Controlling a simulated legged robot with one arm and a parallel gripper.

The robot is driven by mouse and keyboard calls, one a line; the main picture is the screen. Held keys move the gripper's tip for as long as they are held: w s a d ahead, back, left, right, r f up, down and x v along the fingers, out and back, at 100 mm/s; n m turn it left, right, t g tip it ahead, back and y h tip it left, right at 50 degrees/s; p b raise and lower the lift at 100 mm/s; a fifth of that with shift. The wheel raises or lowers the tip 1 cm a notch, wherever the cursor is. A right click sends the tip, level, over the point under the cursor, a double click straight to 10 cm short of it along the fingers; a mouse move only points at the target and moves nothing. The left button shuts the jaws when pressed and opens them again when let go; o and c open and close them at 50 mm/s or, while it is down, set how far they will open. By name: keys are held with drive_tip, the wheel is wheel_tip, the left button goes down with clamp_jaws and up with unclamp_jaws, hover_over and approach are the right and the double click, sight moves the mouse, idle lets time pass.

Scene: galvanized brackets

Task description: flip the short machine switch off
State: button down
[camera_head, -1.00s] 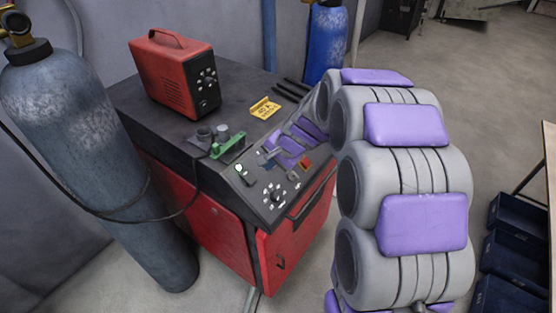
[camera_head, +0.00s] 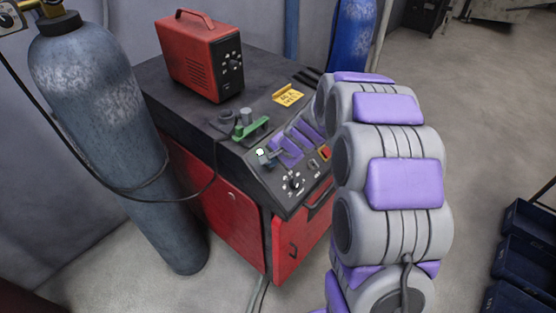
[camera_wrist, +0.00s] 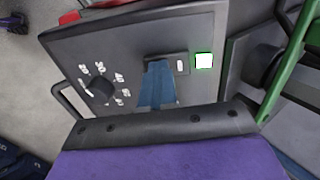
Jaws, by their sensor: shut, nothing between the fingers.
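The sloped dark control panel (camera_head: 279,187) is on the front of the red cabinet. In the wrist view, a low dark switch housing (camera_wrist: 181,65) with a pale mark sits beside a lit white square with a green edge (camera_wrist: 203,61). My gripper (camera_wrist: 158,72) shows as a blue, tapered, closed tip over the left part of this housing and hides it. I cannot tell if it touches, or which way the switch is set. In the head view my gripper (camera_head: 265,156) is small beside the lit square (camera_head: 260,152).
A round dial (camera_wrist: 100,88) with white markings is left of the switch. A green tool (camera_head: 252,130) lies behind the panel. A red box (camera_head: 203,58) and yellow sign (camera_head: 288,94) are on the cabinet top. A blue-grey cylinder (camera_head: 110,110) stands left.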

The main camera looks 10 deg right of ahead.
drive_tip(key=shift+f+b, duration=0.4)
drive_tip(key=shift+b, duration=0.2)
drive_tip(key=shift+s+d+f+t+y+b, duration=0.15)
drive_tip(key=shift+t+y+b, duration=0.15)
drive_tip(key=shift+b, duration=0.25)
drive_tip(key=shift+d, duration=0.4)
drive_tip(key=shift+r, duration=0.25)
drive_tip(key=shift+w+a+r+p, duration=0.15)
drive_tip(key=shift+w+r+p, duration=0.3)
drive_tip(key=shift+p, duration=0.2)
drive_tip(key=shift+s+r, duration=0.15)
drive_tip(key=shift+r, duration=0.05)
